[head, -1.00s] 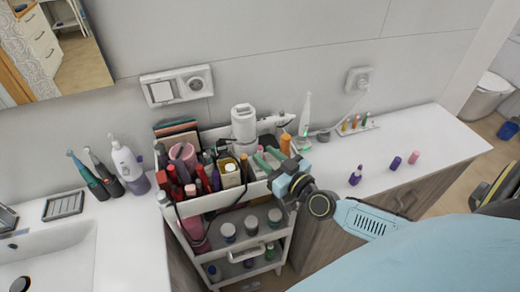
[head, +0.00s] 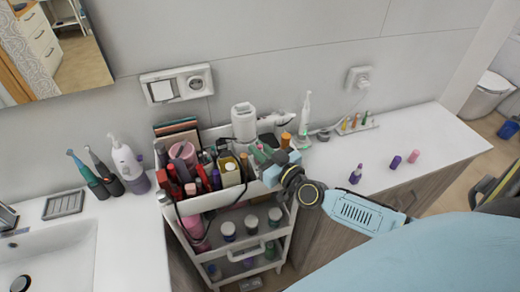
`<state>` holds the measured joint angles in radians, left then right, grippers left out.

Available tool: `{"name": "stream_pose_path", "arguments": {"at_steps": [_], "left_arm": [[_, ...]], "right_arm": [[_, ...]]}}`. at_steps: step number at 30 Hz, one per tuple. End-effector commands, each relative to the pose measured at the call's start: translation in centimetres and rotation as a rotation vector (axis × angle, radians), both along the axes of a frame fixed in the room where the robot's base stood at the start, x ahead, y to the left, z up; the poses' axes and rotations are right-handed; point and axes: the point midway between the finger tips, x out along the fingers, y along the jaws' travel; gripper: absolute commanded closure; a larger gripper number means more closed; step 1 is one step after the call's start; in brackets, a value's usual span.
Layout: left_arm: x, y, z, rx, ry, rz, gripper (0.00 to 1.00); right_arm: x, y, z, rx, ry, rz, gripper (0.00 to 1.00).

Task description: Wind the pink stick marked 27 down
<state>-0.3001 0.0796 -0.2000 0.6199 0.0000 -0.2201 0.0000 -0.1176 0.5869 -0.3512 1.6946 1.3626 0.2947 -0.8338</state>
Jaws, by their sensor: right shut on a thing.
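My right gripper (head: 270,160) is over the right end of the cart's top tray (head: 215,201), among the upright tubes and bottles. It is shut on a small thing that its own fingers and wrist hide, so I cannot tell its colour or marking. A small pink stick (head: 413,156) stands on the white counter right of the cart, apart from the gripper. Any number on it is too small to read. Several red and pink tubes (head: 174,176) stand at the left of the top tray. My left gripper is not in view.
A purple stick (head: 395,162) and a purple bottle (head: 355,175) stand on the counter (head: 440,150). An orange-capped tube (head: 286,140) and a white hair dryer (head: 244,122) are close behind the gripper. The counter's right part is mostly clear.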

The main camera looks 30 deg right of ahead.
Motion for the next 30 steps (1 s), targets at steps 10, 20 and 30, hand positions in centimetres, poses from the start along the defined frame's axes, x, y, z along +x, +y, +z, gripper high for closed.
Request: {"name": "stream_pose_path", "arguments": {"at_steps": [10,20,30], "left_arm": [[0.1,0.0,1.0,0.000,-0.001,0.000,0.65],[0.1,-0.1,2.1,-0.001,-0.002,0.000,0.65],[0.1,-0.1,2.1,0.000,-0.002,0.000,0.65]], "right_arm": [[-0.1,0.1,0.1,0.005,0.003,-0.059,1.00],[-0.1,0.1,0.0,0.010,0.003,-0.242,1.00],[0.0,0.1,-0.1,0.005,0.003,-0.419,1.00]]}}
